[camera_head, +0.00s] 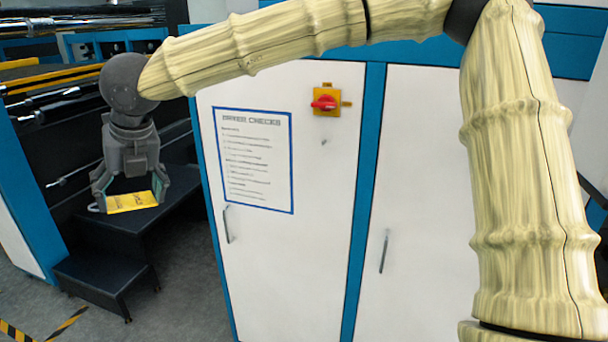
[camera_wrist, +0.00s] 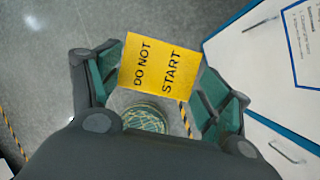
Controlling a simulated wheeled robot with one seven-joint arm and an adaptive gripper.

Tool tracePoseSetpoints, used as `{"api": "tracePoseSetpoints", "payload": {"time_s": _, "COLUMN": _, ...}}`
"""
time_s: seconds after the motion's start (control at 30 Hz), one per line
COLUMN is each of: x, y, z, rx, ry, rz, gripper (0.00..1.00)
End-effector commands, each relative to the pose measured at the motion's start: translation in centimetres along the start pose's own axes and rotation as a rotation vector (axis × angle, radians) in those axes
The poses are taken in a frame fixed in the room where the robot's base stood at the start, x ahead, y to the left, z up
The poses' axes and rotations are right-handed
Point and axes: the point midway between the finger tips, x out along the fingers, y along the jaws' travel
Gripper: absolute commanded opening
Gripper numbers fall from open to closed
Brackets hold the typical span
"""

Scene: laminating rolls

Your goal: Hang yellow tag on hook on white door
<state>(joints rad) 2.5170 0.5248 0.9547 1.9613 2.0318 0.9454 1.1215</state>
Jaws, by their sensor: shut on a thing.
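The yellow tag (camera_head: 131,201) is held between the fingertips of my gripper (camera_head: 129,193), at the left of the head view, in front of the dark steps. In the wrist view the tag (camera_wrist: 160,68) reads "DO NOT START" and spans the two teal-padded fingers of my gripper (camera_wrist: 158,88). The white door (camera_head: 285,255) is to the right of my gripper and apart from it. A small hook-like fitting (camera_head: 324,142) is on the door, below a red rotary switch on a yellow plate (camera_head: 325,101). Its exact shape is too small to tell.
A blue-framed checks sheet (camera_head: 253,160) and a handle (camera_head: 226,224) are on the door. A second white door (camera_head: 425,220) stands to its right. Black steps (camera_head: 105,262) are below my gripper. Grey floor is open at lower left.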

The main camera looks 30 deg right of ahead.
Motion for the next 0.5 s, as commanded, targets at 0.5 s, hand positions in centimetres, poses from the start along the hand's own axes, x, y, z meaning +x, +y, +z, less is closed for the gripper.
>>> {"api": "tracePoseSetpoints", "payload": {"time_s": 0.5, "x": 3.2, "y": -7.1, "z": -0.6, "rx": -0.349, "ry": 0.138, "rz": 0.368, "gripper": 0.59}}
